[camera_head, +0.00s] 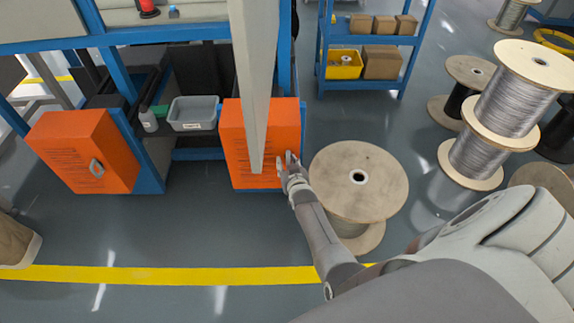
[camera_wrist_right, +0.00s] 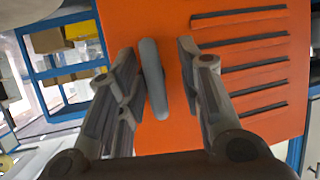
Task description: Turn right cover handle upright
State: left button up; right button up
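The right orange cover (camera_head: 235,125) is on the front of the blue-framed machine. Its grey handle (camera_wrist_right: 152,78) shows in the right wrist view as a bar standing nearly vertical in that picture. My right gripper (camera_head: 290,158) is at the lower right of this cover. In the right wrist view the right gripper (camera_wrist_right: 157,72) is open, with one finger on each side of the handle and small gaps visible. The handle is hard to make out in the head view behind the fingers. My left gripper is not in view.
A second orange cover (camera_head: 80,150) with a grey handle (camera_head: 96,168) is at the left. A pale post (camera_head: 254,70) hangs in front of the right cover. A wooden spool (camera_head: 358,185) stands close right of my gripper. The floor in front is clear.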

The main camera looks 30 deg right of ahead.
jog(key=shift+d, duration=0.1)
jog(key=shift+s, duration=0.4)
jog(key=v, duration=0.7)
jog(key=shift+w+r, duration=0.1)
jog(key=shift+w, duration=0.05)
dwell(0.3)
